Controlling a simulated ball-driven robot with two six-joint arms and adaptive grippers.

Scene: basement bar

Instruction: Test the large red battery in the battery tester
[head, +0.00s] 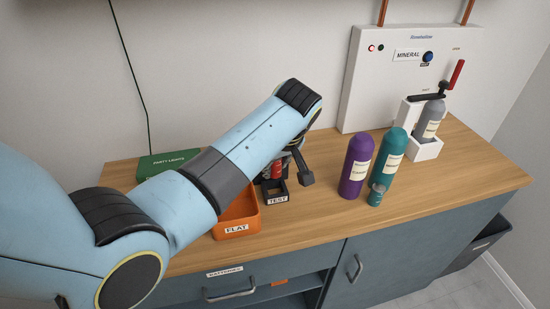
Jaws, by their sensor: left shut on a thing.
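My left arm reaches across from the left, and its gripper (288,172) points down at the counter behind the arm's last links. It is shut on the red battery (277,170), of which only a small red part shows between the dark fingers. The battery tester (277,198) is a small dark holder with a white TEST label on its front. The battery is right at the tester; I cannot tell whether its lower end is inside or just above it. My right gripper is not in view.
An orange FLAT tray (237,230) stands left of the tester, partly behind my arm. A green box (165,163) lies at the back left. Purple (356,166) and teal (387,160) bottles, a small teal canister (376,196) and a white mineral machine (405,75) stand right. The right counter front is clear.

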